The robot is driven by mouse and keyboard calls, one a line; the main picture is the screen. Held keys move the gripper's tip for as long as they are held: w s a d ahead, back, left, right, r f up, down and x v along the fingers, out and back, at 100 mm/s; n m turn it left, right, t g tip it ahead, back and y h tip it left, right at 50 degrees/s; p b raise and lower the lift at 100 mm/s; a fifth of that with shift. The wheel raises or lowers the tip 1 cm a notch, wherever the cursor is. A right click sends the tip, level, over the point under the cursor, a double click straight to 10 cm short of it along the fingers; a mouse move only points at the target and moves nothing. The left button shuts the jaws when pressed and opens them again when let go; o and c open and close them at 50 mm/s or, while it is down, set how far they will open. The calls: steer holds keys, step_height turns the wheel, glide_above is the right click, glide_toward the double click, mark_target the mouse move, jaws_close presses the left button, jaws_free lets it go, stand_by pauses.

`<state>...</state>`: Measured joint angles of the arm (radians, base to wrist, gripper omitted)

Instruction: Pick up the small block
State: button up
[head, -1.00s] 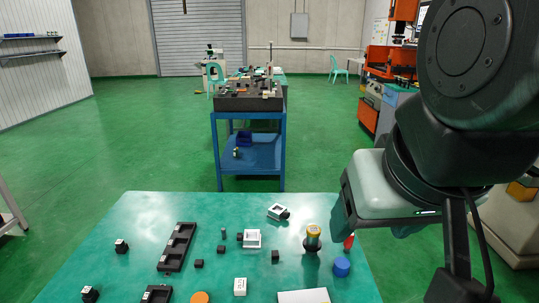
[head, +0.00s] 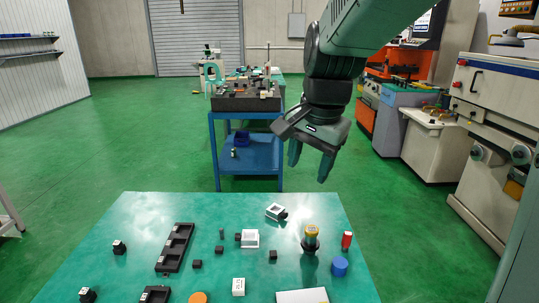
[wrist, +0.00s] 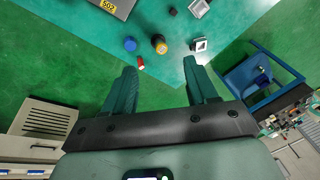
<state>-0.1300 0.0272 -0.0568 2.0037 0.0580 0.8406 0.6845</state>
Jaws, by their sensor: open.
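Several small dark blocks stand apart on the green table (head: 130,225): one small block (head: 273,255) right of centre, another (head: 197,264) beside the black slotted tray, and a smaller one (head: 220,249) between them. I cannot tell which one the task means. In the wrist view a small dark block (wrist: 173,11) shows near the top edge. My gripper (head: 308,172) is open and empty, high above and beyond the table's far right edge, fingers pointing down. In the wrist view its fingers (wrist: 160,66) are spread, with only green floor and the table edge between them.
Near the gripper's side of the table stand a yellow-topped dark piece (head: 311,239), a red piece (head: 347,240) and a blue cylinder (head: 340,266). White-and-black pieces (head: 251,239) and a black tray (head: 175,247) lie further left. A blue cart (head: 247,150) stands behind.

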steer(key=w+a+f+m+g, duration=0.1)
steer(key=w+a+f+m, duration=0.15)
steer(key=w+f, duration=0.4)
steer(key=m+g, duration=0.2)
steer(key=m, duration=0.5)
glide_above(273, 253)
steer(key=shift+h, duration=0.4)
step_height(273, 253, down, 28)
steer(key=shift+d+f, duration=0.1)
steer(key=shift+f, duration=2.85)
